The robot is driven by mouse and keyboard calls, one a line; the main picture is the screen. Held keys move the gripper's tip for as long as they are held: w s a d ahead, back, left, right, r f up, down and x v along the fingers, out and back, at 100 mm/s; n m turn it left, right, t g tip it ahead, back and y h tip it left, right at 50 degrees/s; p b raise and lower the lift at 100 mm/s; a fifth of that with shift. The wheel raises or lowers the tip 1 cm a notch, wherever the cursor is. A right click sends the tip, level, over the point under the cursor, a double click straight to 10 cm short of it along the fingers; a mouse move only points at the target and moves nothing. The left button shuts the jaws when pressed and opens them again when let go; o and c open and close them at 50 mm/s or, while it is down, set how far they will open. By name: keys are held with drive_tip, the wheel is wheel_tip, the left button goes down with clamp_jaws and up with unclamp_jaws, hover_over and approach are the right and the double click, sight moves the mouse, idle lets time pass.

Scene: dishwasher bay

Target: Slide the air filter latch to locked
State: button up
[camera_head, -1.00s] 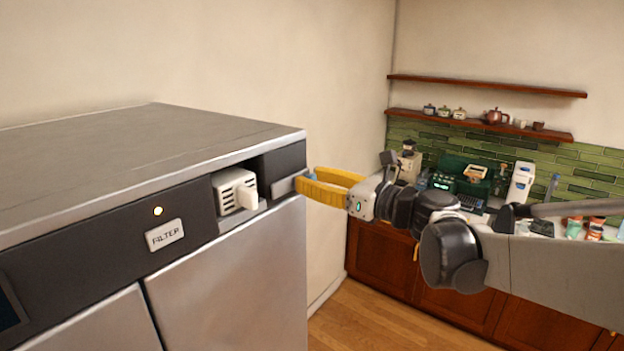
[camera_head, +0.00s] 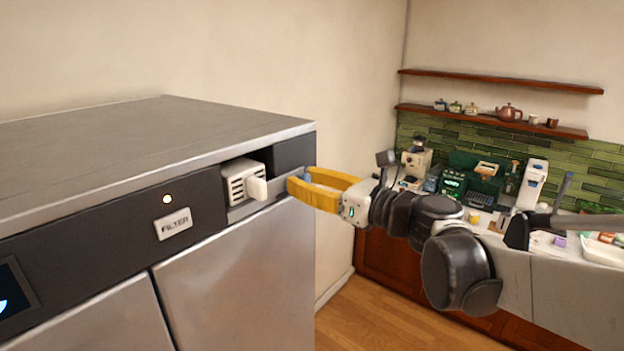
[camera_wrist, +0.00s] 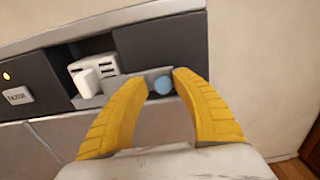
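The white vented air filter block (camera_head: 240,180) with its white grip (camera_head: 257,188) sits in a recess of the dark front panel; it also shows in the wrist view (camera_wrist: 92,70). A grey strip (camera_wrist: 146,77) runs below and right of it. My gripper (camera_head: 300,180) is open at the panel's right end. Contact cannot be told.
A label reading FILTER (camera_head: 173,224) and a small lit lamp (camera_head: 167,199) are left of the recess. A flat metal top (camera_head: 150,140) overhangs the panel. A cluttered counter (camera_head: 545,240) and shelves (camera_head: 490,122) stand far right. Wood floor is below.

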drive_tip(key=shift+o, duration=0.3)
drive_tip(key=shift+s, duration=0.15)
drive_tip(key=shift+d, duration=0.3)
drive_tip(key=v, duration=1.1)
drive_tip(key=shift+s, duration=0.35)
